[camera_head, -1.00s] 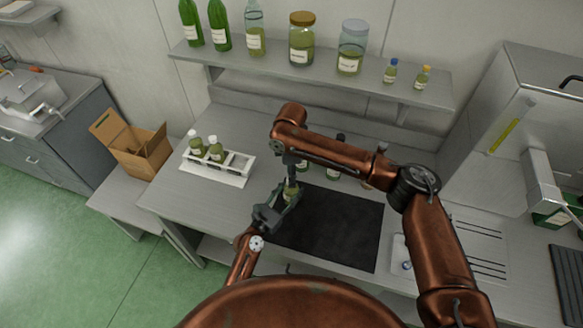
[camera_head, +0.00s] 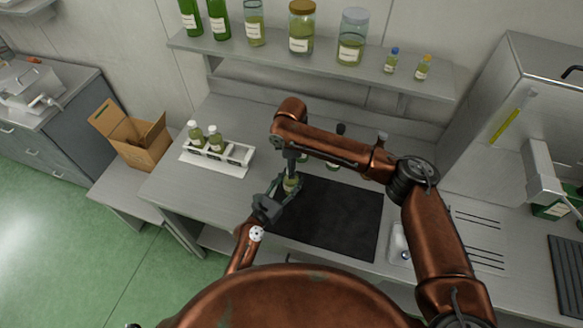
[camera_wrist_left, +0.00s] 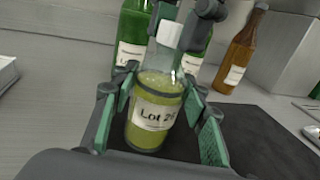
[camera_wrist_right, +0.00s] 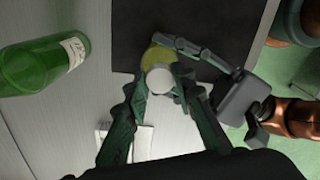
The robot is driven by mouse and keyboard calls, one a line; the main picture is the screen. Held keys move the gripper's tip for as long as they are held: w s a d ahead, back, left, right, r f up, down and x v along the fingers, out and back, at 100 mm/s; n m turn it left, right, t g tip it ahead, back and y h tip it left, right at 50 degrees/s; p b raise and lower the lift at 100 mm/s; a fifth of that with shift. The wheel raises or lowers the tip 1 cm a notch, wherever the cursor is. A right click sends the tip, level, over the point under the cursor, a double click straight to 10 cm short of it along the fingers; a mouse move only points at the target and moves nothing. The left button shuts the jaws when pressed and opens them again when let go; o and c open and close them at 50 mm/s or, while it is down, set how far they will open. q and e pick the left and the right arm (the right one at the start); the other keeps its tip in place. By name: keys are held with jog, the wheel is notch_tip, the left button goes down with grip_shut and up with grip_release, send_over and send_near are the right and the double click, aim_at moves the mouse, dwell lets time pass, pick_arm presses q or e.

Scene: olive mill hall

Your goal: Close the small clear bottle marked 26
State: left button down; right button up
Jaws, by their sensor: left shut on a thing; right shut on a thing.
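The small clear bottle (camera_wrist_left: 155,112), labelled Lot 26 and holding yellow-green oil, is upright in the left wrist view. My left gripper (camera_head: 283,190) is shut around its body, above the dark mat. The white cap (camera_wrist_left: 170,36) is at the top of the bottle's neck; whether it is threaded on cannot be told. My right gripper (camera_wrist_right: 164,90) is over the bottle from above, its fingers shut on the white cap (camera_wrist_right: 160,80). In the head view the right gripper and arm hide the cap and much of the bottle (camera_head: 291,183).
The dark mat (camera_head: 335,220) lies on the steel bench. A white rack (camera_head: 232,168) with two capped bottles stands left. Green bottles and a brown bottle (camera_wrist_left: 242,50) stand behind the mat. A shelf (camera_head: 320,72) with jars and bottles hangs above. A cardboard box (camera_head: 140,150) is far left.

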grip_shut()
jog(key=m, duration=0.5)
jog(key=shift+m, duration=0.3)
jog(key=o, duration=1)
grip_release()
jog(key=shift+o, duration=0.2)
notch_tip(320, 180, up, 12)
pick_arm(q)
jog(key=c, duration=1.1)
grip_release()
